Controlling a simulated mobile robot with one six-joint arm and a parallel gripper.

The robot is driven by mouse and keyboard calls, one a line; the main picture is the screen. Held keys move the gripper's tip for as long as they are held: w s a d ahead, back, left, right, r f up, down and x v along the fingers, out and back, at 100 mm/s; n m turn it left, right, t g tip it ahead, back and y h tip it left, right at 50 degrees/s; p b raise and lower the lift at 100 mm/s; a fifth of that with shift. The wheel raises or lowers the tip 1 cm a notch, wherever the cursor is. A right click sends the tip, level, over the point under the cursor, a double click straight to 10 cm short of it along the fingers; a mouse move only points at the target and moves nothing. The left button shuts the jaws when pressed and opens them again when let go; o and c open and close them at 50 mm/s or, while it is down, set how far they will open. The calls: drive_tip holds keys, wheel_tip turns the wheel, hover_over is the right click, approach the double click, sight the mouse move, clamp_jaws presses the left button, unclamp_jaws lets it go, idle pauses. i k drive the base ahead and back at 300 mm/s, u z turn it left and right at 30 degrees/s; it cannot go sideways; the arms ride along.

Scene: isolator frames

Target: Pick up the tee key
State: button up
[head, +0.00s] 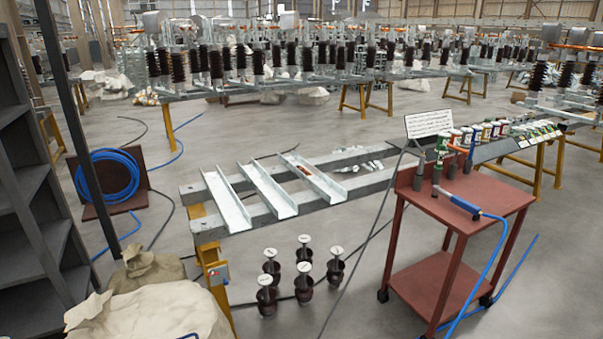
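My gripper is not in view. I cannot surely pick out the tee key at this size. Several upright tools stand at the back left of the red cart's top (488,192). One is a dark and green upright tool (437,168), and beside it is a small red bar-like piece (457,149) that could be a handle. A blue-handled tool (465,204) with a blue hose lies along the front left of the cart top.
A rail bench (250,213) with pale channels stands left of the cart. Several dark insulators (335,268) stand on the floor before it. Blue hose (490,265) hangs by the cart. Sacks (150,312) and dark shelving (30,200) are at left.

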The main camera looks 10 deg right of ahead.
sight(454, 163)
drive_tip(key=z, duration=0.05)
drive_tip(key=i, duration=0.95)
drive_tip(key=u, duration=0.05)
